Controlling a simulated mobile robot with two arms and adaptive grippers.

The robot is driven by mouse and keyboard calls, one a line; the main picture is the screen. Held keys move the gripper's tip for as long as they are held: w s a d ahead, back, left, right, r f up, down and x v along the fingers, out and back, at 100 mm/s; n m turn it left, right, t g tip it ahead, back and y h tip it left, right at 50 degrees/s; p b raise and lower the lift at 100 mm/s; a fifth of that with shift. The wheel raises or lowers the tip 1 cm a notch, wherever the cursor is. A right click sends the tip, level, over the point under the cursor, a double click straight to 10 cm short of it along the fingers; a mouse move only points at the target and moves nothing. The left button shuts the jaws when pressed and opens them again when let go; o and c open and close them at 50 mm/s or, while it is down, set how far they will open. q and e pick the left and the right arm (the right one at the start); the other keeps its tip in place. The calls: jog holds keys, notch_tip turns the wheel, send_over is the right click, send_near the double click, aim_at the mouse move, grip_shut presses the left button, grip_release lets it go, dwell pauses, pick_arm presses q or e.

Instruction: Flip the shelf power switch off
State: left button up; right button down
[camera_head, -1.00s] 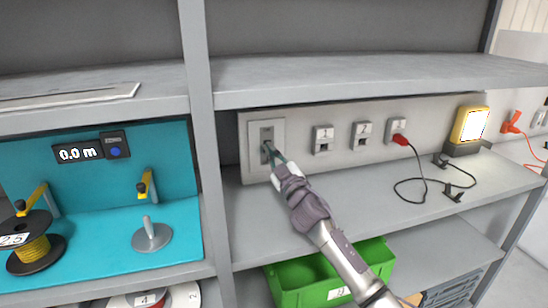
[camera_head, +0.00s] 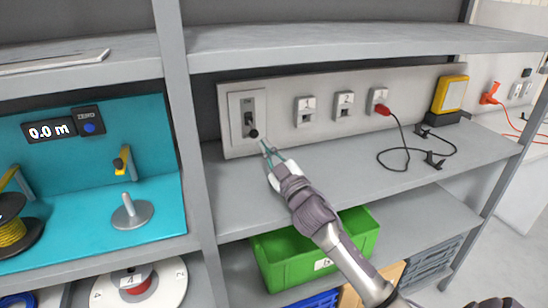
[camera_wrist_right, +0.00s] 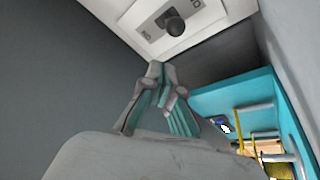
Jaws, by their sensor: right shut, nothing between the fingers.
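The power switch (camera_head: 249,116) is a light plate with a dark slot and a round black lever knob (camera_head: 253,133), low in the slot. It is on the grey panel at the shelf's left end. In the right wrist view the knob (camera_wrist_right: 179,26) shows above my fingers, on a white plate with lettering. My right gripper (camera_head: 267,149) is shut and empty, just below and right of the knob, apart from it. It also shows in the right wrist view (camera_wrist_right: 158,78). The yellow lamp (camera_head: 450,95) at the panel's right end looks unlit. My left gripper is not in view.
Several numbered sockets (camera_head: 305,110) line the panel; a red plug (camera_head: 383,109) with a black cable sits in the rightmost. A shelf upright (camera_head: 190,120) stands left of the switch. A green bin (camera_head: 290,260) is below. The shelf surface (camera_head: 350,160) has free room.

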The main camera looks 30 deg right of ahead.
jog(key=shift+v, duration=2.15)
